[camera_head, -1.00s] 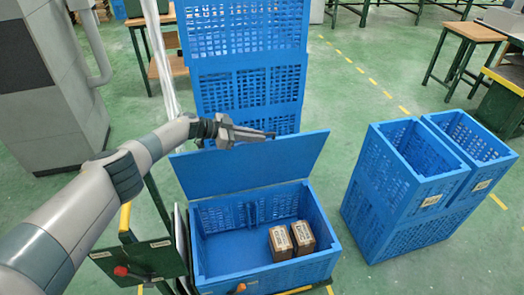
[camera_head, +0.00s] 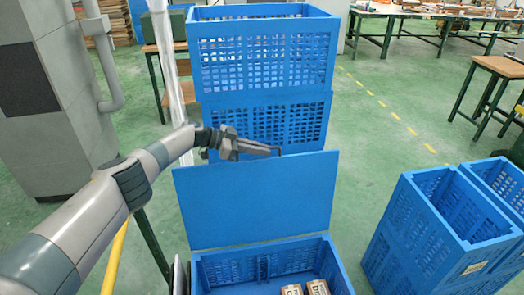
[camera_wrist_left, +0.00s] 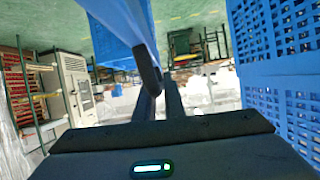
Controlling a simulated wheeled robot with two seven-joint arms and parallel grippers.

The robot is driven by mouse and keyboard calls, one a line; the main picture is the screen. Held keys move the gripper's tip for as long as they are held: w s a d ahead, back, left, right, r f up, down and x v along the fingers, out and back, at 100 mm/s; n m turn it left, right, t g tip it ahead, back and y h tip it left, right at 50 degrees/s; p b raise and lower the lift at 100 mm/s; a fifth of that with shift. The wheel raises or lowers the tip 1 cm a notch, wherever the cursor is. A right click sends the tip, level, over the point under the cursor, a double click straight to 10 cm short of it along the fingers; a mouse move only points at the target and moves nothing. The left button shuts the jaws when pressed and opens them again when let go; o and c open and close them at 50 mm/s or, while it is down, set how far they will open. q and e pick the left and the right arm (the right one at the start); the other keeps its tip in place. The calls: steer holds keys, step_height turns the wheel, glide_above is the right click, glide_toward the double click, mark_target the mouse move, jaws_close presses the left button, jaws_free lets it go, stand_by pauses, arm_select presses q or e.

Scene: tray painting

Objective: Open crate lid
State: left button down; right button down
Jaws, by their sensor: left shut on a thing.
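The crate lid (camera_head: 262,205), a flat blue panel, stands raised at the back edge of the open blue crate (camera_head: 342,275). Two brown boxes (camera_head: 306,289) inside the crate are cut off by the bottom of the head view. My left gripper (camera_head: 277,150) is at the lid's top edge and is shut on it. In the left wrist view, a blue panel that looks like the lid (camera_wrist_left: 115,22) runs down to the dark fingers (camera_wrist_left: 160,88). The exact contact is hard to make out. My right gripper is not in view.
Stacked blue crates (camera_head: 265,65) stand close behind the lid. More blue crates (camera_head: 425,235) stand to the right, with free green floor between. A grey cabinet (camera_head: 50,95) is at the left. Tables (camera_head: 490,75) are at the back right.

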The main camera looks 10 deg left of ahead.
arm_select(q)
steer(key=shift+f, duration=0.2)
steer(key=c, duration=1.8)
jaws_free()
steer(key=shift+c, duration=0.2)
steer(key=shift+a+r, duration=0.15)
